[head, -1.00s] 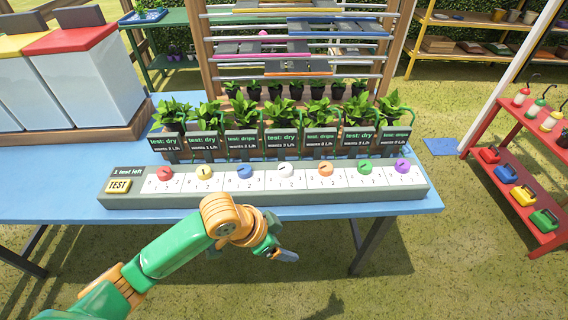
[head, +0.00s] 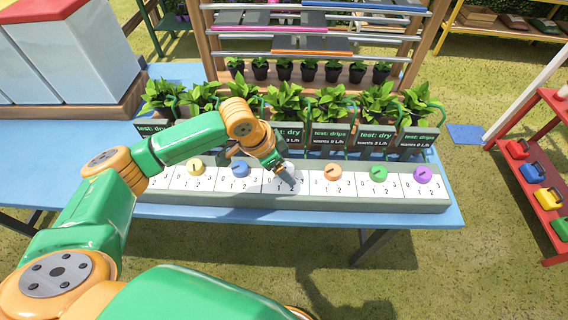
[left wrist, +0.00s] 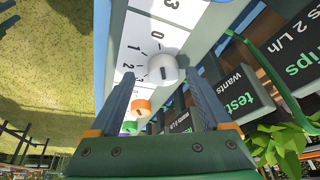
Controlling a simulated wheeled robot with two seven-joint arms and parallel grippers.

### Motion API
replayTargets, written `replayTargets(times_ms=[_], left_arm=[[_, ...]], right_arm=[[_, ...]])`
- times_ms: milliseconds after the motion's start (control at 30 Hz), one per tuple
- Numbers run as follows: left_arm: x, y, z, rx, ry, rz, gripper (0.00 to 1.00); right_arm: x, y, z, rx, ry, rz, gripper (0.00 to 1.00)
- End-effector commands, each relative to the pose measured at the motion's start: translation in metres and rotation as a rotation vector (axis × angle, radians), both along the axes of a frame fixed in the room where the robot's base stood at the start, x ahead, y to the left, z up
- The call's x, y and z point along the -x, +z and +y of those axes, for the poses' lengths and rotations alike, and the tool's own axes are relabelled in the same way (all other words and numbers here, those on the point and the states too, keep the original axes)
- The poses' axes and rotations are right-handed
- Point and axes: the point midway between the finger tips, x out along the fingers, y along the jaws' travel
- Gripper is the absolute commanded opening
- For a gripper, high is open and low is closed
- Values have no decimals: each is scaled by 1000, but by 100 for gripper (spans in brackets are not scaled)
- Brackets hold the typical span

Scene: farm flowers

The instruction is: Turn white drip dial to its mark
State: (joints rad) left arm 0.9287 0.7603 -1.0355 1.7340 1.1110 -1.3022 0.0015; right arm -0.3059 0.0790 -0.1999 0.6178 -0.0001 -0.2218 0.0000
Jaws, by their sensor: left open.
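The white dial (left wrist: 162,68) sits on the white scale panel (left wrist: 143,30) with printed numbers 0, 1, 2 and 3. A dark line shows on its side. In the left wrist view my left gripper (left wrist: 158,76) is open, with one finger on each side of the dial and a little gap visible on both sides. I cannot tell whether either finger touches it. In the head view the left gripper (head: 287,180) is over the middle of the panel and mostly covers the white dial. My right gripper is not in view.
Yellow (head: 195,168) and blue (head: 240,169) dials lie to the left, orange (head: 332,171), green (head: 379,173) and purple (head: 423,174) to the right. Potted plants with signs (head: 375,137) stand close behind the panel. The grass in front of the table (head: 420,217) is clear.

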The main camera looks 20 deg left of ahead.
Motion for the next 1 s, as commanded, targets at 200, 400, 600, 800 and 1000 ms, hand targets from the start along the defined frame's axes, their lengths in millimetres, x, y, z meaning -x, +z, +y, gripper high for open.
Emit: replayTargets(times_ms=[200,400,600,800,1000], left_arm=[[-2,-6,-2,-1,-1,-1,82],[-2,-6,-2,-1,-1,-1,49],[-2,-6,-2,-1,-1,-1,0],[-1,-4,-2,1,16,0,0],[0,0,-3,1,105,3,0]], right_arm=[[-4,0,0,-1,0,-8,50],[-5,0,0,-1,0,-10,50],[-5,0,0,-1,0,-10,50],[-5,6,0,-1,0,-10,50],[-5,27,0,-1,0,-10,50]])
